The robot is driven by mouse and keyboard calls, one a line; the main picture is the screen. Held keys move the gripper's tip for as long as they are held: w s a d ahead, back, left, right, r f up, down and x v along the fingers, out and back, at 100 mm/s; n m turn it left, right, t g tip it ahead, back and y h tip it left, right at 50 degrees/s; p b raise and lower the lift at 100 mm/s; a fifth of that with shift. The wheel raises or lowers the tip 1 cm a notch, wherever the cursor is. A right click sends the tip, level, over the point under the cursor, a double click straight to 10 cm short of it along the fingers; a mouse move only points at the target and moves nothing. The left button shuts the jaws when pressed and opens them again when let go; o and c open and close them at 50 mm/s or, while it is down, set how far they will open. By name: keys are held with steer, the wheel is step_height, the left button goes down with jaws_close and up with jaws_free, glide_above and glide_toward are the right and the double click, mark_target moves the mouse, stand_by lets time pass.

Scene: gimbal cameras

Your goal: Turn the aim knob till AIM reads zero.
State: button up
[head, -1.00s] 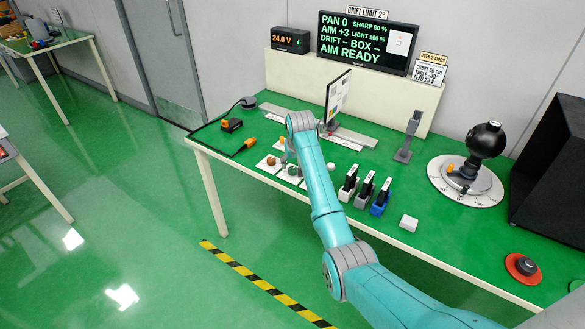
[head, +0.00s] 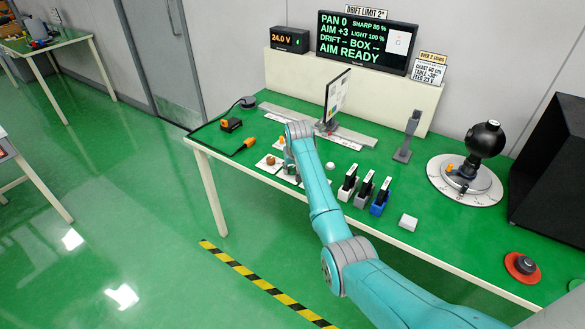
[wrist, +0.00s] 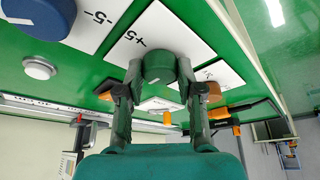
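A dark green round knob (wrist: 159,67) stands on a white plate marked "+5" (wrist: 150,32) in the wrist view. My gripper (wrist: 160,75) has its two fingers apart, one on each side of this knob; I cannot tell whether they touch it. The knob's name label is not readable. In the head view my gripper's fingers are mostly hidden behind my arm. A green knob (head: 290,170) shows in part beside it. The display (head: 365,43) reads PAN 0, AIM +3 and AIM READY.
A blue knob (wrist: 40,17) and a white button (wrist: 39,68) lie near my gripper. A brown knob (head: 270,160) is to its left. An upright panel (head: 337,97) on a rail stands behind. Several small black-topped blocks (head: 364,188) stand to the right.

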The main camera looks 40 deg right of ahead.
steer(key=shift+n, duration=0.3)
steer(key=n+y, duration=0.2)
steer(key=n, duration=0.3)
steer(key=shift+d, duration=0.2)
steer(key=n+y, duration=0.1)
steer(key=n, duration=0.2)
steer(key=n+y, duration=0.1)
steer(key=n, duration=0.2)
steer(key=shift+y, duration=0.3)
steer(key=shift+n+g, duration=0.3)
steer(key=o, duration=1.1)
steer(key=shift+o, duration=0.2)
steer(key=v, duration=1.2)
